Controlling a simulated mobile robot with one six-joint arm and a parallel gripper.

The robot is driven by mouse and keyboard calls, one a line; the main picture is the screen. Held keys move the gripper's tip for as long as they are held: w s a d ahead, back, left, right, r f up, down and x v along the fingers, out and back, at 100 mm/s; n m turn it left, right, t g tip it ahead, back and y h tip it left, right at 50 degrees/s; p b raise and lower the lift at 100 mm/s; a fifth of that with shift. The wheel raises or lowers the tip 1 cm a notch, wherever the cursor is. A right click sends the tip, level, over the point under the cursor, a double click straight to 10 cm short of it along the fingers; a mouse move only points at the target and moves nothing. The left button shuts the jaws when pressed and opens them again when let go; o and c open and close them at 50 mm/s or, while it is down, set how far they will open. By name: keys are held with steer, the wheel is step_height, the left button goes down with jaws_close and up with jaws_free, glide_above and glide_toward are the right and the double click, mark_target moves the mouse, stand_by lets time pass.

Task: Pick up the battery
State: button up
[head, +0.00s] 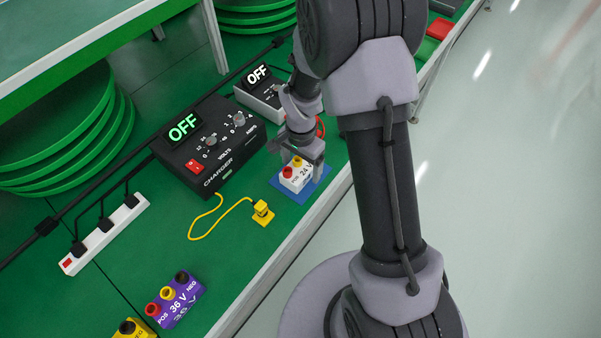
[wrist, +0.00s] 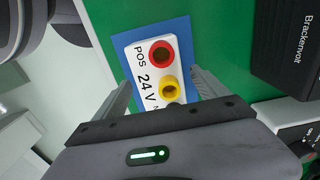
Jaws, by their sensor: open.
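A white battery (head: 295,178) marked 24 V, with a red and a yellow terminal, stands on a blue mat (head: 318,183) near the table's edge. In the wrist view the white battery (wrist: 135,64) lies between the fingers of my gripper (wrist: 160,92), which is open. One finger is on each side, with a gap to the battery; whether they touch it lower down cannot be told. The lower end of the battery is hidden by my gripper. In the head view my gripper (head: 300,158) is right at the battery. A purple 36 V battery (head: 180,303) stands at the lower left.
A black charger (head: 209,145) reading OFF stands left of the white battery, with a yellow connector (head: 263,213) on a cable. A second charger (head: 262,92) is behind. A yellow battery (head: 133,329) and a power strip (head: 104,234) are left. Bare green table lies between.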

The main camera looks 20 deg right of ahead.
mark_target(301, 161)
steer(key=shift+f, duration=0.5)
steer(key=shift+r, duration=0.2)
steer(key=shift+c, duration=0.6)
jaws_close()
steer(key=shift+r, duration=0.1)
steer(key=shift+w+r+p, duration=0.1)
steer(key=shift+r+p, duration=0.15)
steer(key=shift+p, duration=0.1)
step_height(301, 161, up, 3)
steer(key=shift+r+p, duration=0.15)
steer(key=shift+p, duration=0.8)
steer(key=s+d+p, duration=0.1)
steer(key=s+d, duration=0.2)
steer(key=s, duration=0.4)
steer(key=s+d+p, duration=0.1)
steer(key=s+d, duration=0.2)
steer(key=s, duration=0.4)
steer(key=shift+s+d+r, duration=0.2)
steer(key=shift+s+r, duration=0.15)
steer(key=shift+r, duration=0.1)
